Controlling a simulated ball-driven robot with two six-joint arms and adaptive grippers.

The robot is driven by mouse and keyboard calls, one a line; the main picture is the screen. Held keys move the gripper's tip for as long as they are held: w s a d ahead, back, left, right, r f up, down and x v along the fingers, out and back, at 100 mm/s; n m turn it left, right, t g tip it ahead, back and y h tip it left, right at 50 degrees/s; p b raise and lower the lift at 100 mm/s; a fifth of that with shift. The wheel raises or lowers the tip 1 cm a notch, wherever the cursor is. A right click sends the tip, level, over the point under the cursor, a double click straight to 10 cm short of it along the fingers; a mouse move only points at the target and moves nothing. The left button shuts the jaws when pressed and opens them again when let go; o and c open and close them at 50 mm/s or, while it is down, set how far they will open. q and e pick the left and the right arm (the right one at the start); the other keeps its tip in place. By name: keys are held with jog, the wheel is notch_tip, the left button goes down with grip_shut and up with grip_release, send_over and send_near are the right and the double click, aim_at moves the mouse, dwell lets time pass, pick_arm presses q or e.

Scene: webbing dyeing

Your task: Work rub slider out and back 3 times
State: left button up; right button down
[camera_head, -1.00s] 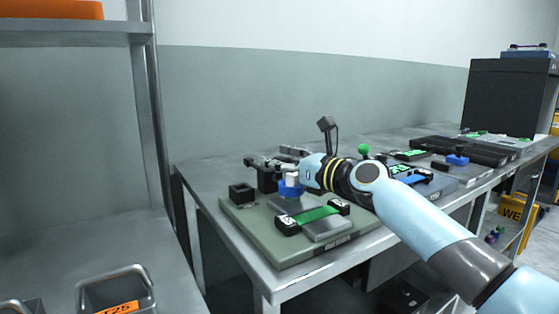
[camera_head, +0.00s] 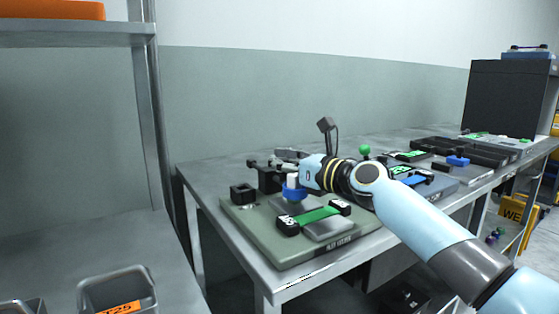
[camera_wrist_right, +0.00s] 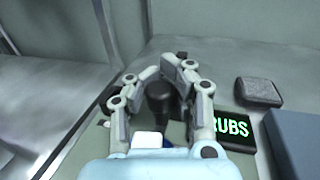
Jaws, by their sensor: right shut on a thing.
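My right gripper (camera_head: 278,164) reaches over the green-grey base plate (camera_head: 270,246) on the bench, its fingers partly hidden behind the wrist. In the right wrist view the gripper (camera_wrist_right: 160,74) is closed around a dark upright knob (camera_wrist_right: 158,96), which I take to be the rub slider's handle. A blue ring with a white top (camera_head: 294,190) sits just in front of the gripper in the head view. A green strip between black end blocks (camera_head: 315,216) lies on the plate. A display reading "RUBS" (camera_wrist_right: 232,126) is right of the fingers. My left gripper is not in view.
A black square block (camera_head: 243,193) stands at the plate's left corner. A grey block (camera_wrist_right: 260,92) lies beyond the display. More fixtures (camera_head: 457,160) line the bench to the right. A metal bin (camera_head: 118,288) is at lower left. A shelf post (camera_head: 146,110) rises at left.

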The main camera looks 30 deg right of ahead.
aim_at(288, 162)
jog(key=shift+d, duration=0.1)
jog(key=s+p, duration=0.2)
jog(key=s, duration=0.1)
jog(key=shift+s+d+r, duration=0.1)
jog(key=shift+d+r, duration=0.05)
jog(key=shift+s, duration=0.3)
jog(key=c, duration=1.3)
grip_release()
jog(key=shift+d, duration=0.25)
jog(key=shift+o, duration=1.2)
jog(key=shift+a, duration=0.15)
